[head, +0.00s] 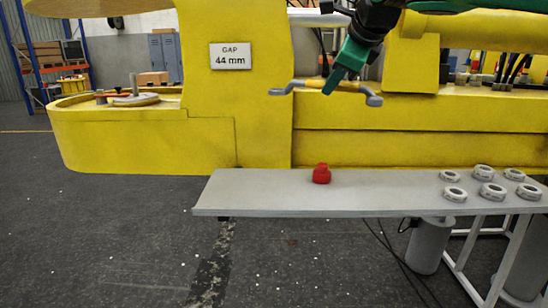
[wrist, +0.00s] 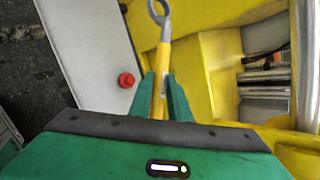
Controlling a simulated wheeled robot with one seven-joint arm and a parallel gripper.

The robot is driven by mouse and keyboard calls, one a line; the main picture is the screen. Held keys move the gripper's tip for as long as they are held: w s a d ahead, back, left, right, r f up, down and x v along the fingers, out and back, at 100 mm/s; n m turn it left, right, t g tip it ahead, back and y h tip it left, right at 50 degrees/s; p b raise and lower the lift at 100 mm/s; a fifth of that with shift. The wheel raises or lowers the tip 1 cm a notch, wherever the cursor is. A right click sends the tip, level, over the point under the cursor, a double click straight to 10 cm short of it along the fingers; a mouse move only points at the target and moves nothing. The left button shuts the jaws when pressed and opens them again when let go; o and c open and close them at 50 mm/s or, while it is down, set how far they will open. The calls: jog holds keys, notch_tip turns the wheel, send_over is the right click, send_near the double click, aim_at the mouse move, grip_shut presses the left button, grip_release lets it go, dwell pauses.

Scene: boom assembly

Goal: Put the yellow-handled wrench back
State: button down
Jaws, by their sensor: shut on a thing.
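The yellow-handled wrench (head: 311,84) has grey ends and is held roughly level in front of the yellow machine, above the grey shelf. My green gripper (head: 338,82) comes down from the upper right and is shut on its yellow handle. In the wrist view the wrench (wrist: 165,60) runs up between the two green fingers (wrist: 164,92), with its grey ring end at the top. Its other end is hidden in that view.
A grey shelf (head: 270,198) lies below, with a red knob-like part (head: 321,174) and several grey nuts (head: 487,190) at its right. The yellow machine body (head: 210,120) bears a "GAP 44 mm" sign (head: 230,56). The shelf's left part is clear.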

jog(key=shift+s+a+f+n+g+y, duration=0.35)
jog(key=shift+a+f+n+y, duration=0.55)
jog(key=shift+a+f, duration=2.35)
jog(key=shift+s+a+f+n+g+y, duration=0.1)
jog(key=shift+a+f+n+g+y, duration=0.7)
jog(key=shift+f, duration=4.6)
jog(key=shift+s+a+f+n+g+y, duration=0.1)
jog(key=shift+s+a+f+n+y, duration=0.3)
jog(key=shift+a+f+n, duration=2.7)
jog(key=m, duration=0.1)
jog(key=d+f+m, duration=0.1)
jog(key=f+m, duration=0.1)
jog(key=shift+w+d+f+m, duration=0.15)
jog(key=shift+d+f+m, duration=0.1)
jog(key=shift+m, duration=0.05)
jog(key=shift+f, duration=0.55)
jog(key=c, duration=1.6)
grip_release()
